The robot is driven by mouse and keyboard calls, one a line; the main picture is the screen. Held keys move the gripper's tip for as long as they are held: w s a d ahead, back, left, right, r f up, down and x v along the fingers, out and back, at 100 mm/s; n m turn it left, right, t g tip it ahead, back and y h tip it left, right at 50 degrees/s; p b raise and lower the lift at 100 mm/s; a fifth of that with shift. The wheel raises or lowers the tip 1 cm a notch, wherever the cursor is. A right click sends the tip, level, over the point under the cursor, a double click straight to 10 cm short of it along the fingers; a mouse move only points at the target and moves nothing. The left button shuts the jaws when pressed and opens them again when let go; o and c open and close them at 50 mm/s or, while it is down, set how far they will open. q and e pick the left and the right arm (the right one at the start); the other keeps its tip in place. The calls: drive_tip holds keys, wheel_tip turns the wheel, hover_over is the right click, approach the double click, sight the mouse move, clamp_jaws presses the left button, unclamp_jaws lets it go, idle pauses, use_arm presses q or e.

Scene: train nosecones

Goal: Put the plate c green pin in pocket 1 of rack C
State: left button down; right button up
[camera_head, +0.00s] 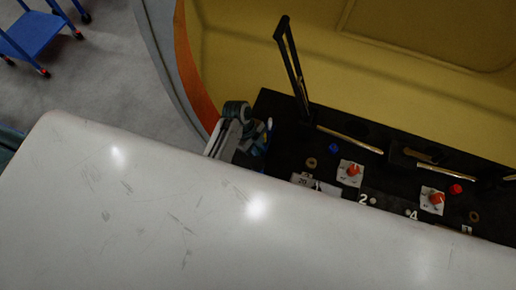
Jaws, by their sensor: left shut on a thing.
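My left gripper (257,143) is at the left end of a black tray-like unit (284,103), low beside its edge. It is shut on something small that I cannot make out. Bluish parts show at its fingers. I cannot pick out a green pin. White plates with red knobs, one at the middle (350,173) and one at the right (432,200), sit on the black unit. White numbers, among them 2 and 4, show near its front edge. I cannot tell which part is rack C or pocket 1. My right gripper is not in view.
A large white scratched surface (150,200) fills the foreground and hides the unit's front. A black upright handle (292,65) rises from the unit. Behind is a yellow shell (400,75) with an orange edge. A blue stand (32,32) is on the grey floor at upper left.

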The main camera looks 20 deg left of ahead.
use_arm(q)
drive_tip(key=shift+f, duration=0.35)
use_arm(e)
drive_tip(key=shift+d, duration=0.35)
use_arm(q)
drive_tip(key=shift+f, duration=0.1)
drive_tip(key=c, duration=1.4)
unclamp_jaws()
